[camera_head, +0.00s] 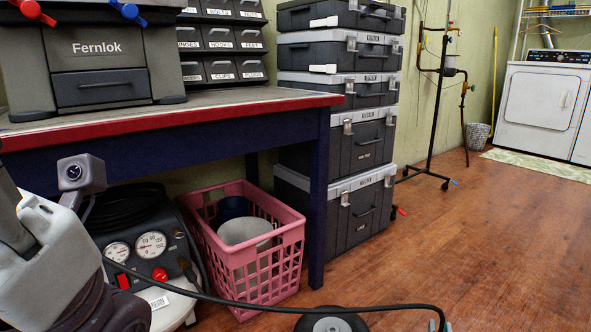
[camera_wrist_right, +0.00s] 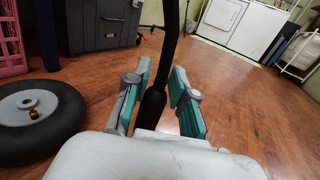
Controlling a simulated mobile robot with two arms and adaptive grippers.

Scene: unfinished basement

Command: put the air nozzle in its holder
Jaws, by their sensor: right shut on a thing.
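The air nozzle shows in the right wrist view as a dark, thick piece (camera_wrist_right: 153,103) on a black hose. My right gripper (camera_wrist_right: 160,80) has its teal-padded fingers on either side of it and is shut on it. The hose runs left to the air compressor (camera_head: 138,262) with two gauges, under the workbench. I cannot make out the nozzle's holder. My left gripper is not in view; only part of my left arm shows at the left.
A pink crate (camera_head: 293,228) stands beside the compressor under the red-edged workbench (camera_head: 240,104). Stacked grey toolboxes (camera_head: 345,215) stand behind. A black wheel (camera_head: 328,323) lies on the floor, left of my right gripper in the wrist view (camera_wrist_right: 70,112).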

